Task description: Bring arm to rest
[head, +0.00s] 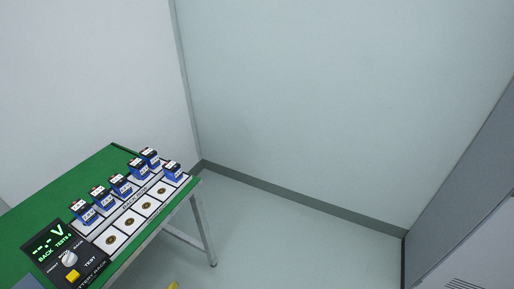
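Neither of my grippers is in the head view, so I cannot see what they hold or where they are. No part of my arms can be made out for sure. A green-topped table (66,190) stands at the lower left. On it is a white battery rack (119,231) with several blue batteries (121,187) upright in the back row. One blue battery (173,173) stands at the far end of the front row; the other front places show bare round contacts.
A black tester (90,268) with a green display, a knob and a yellow button sits at the table's near end. A small yellow thing (173,285) is cut off at the bottom edge. Grey cabinets (470,190) stand at the right. The floor (290,235) between is clear.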

